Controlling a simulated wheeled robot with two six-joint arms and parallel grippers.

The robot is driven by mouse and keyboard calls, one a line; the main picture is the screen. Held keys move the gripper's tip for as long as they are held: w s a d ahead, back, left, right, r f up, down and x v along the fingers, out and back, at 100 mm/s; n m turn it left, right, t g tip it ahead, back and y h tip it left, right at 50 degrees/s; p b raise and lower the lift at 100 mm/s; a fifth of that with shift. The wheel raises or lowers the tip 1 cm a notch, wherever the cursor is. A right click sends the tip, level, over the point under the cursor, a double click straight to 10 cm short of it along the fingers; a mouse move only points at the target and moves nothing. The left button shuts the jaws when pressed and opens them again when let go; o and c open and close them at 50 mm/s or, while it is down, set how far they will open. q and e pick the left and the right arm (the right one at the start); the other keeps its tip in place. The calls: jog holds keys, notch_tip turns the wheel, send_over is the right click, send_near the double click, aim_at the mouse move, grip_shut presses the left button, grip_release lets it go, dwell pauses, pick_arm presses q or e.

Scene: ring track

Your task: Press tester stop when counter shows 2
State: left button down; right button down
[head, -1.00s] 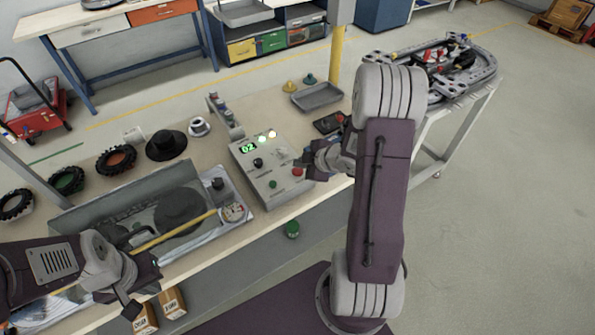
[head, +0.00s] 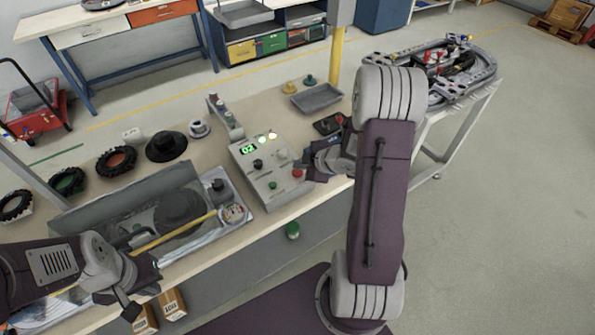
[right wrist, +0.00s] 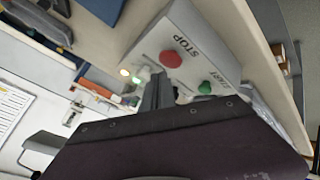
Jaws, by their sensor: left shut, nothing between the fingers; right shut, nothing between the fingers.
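The grey tester box (head: 262,186) sits on the bench; its green counter (head: 248,149) reads 02. Its red stop button (head: 297,173) is at the box's right end, and a green start button (head: 272,184) is nearer the front. In the right wrist view the red button (right wrist: 170,59) is beside the word STOP, and the green one (right wrist: 205,88) is by START. My right gripper (head: 308,171) is shut and empty, close beside the red button; its fingers (right wrist: 158,92) appear apart from it, though the gap is hard to judge. My left gripper (head: 130,302) is shut and empty at lower left.
A dark device (head: 329,123) and an empty tray (head: 317,97) are behind my right gripper.

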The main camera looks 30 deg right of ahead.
aim_at(300, 173)
jog(key=shift+f, duration=0.1)
dwell(0.6)
jog(key=shift+f+b, duration=0.3)
jog(key=shift+f, duration=0.05)
jog(key=shift+f+b, duration=0.5)
jog(key=shift+f, duration=0.1)
dwell(0.5)
jog(key=shift+r, duration=0.15)
jog(key=shift+r+p, duration=0.85)
jog(key=shift+p, duration=0.15)
notch_tip(300, 173, up, 5)
jog(key=p, duration=0.5)
jog(key=shift+r, duration=0.15)
